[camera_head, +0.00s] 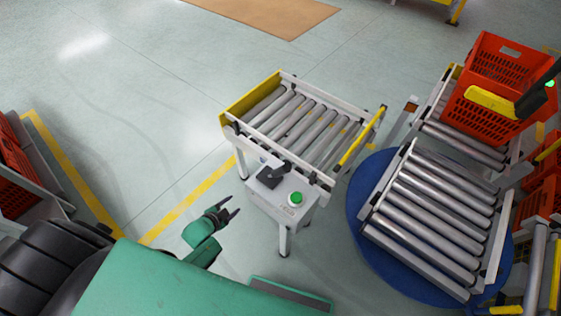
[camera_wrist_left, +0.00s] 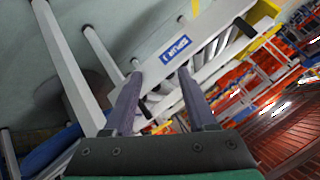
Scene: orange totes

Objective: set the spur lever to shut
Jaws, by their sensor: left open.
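The spur lever (camera_head: 278,168) is a dark handle on a grey control box (camera_head: 284,203) at the near side of a short roller spur (camera_head: 308,120). A green button (camera_head: 295,198) sits beside it. My left gripper (camera_head: 228,207) is open and empty, left of the box and apart from the lever. In the left wrist view its two fingers (camera_wrist_left: 160,90) point toward the spur frame, with a blue label (camera_wrist_left: 174,48) beyond them. I cannot clearly make out the lever in that view.
A blue turntable with rollers (camera_head: 430,220) stands to the right. Behind it an orange tote (camera_head: 497,85) sits on a roller section. Orange totes stand on a rack at the far left. Yellow lines mark the floor, which is clear left of the spur.

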